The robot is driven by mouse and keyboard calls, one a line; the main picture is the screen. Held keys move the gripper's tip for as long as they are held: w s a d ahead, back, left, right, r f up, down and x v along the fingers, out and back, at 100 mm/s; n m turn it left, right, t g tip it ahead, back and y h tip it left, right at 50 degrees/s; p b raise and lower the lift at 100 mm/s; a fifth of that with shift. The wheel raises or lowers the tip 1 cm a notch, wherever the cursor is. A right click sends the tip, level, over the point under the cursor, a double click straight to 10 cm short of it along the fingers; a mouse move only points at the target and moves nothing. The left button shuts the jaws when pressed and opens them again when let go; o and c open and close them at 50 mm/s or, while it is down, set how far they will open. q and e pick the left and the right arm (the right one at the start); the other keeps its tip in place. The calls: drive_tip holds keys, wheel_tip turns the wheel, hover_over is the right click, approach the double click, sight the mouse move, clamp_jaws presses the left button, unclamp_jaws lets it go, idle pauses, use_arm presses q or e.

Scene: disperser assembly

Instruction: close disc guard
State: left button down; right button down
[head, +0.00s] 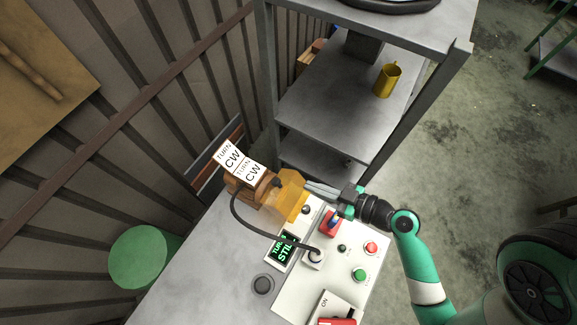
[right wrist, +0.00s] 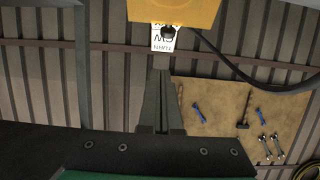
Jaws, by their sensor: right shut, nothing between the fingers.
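The yellow see-through disc guard (head: 289,195) is at the end of the orange-brown motor unit (head: 245,187) on the bench. Its yellow part also shows at the top edge of the right wrist view (right wrist: 185,10). My right gripper (head: 308,185) comes in from the right with its fingers together and empty. Its tips are close beside the guard; I cannot tell whether they touch. In the right wrist view the shut fingers (right wrist: 162,75) point up toward the guard, just below it. My left gripper is not in view.
A control panel (head: 292,290) with buttons, a red switch and a green display (head: 284,248) lies below the guard. A black cable loops from the motor to the panel. A grey shelf (head: 320,115) with a yellow mug (head: 387,80) stands behind. Bare bench (head: 205,275) lies left.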

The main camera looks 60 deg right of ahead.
drive_tip(key=p, duration=0.2)
hover_over(291, 189)
drive_tip(key=w, duration=0.3)
wheel_tip(291, 189, down, 3)
drive_tip(key=shift+s+a+f, duration=0.1)
drive_tip(key=s+f, duration=0.1)
drive_tip(key=s+f+b, duration=0.1)
drive_tip(key=shift+s+f+b, duration=0.1)
drive_tip(key=shift+f+b, duration=0.2)
drive_tip(key=shift+s+d+f, duration=0.2)
drive_tip(key=shift+s+f, duration=0.1)
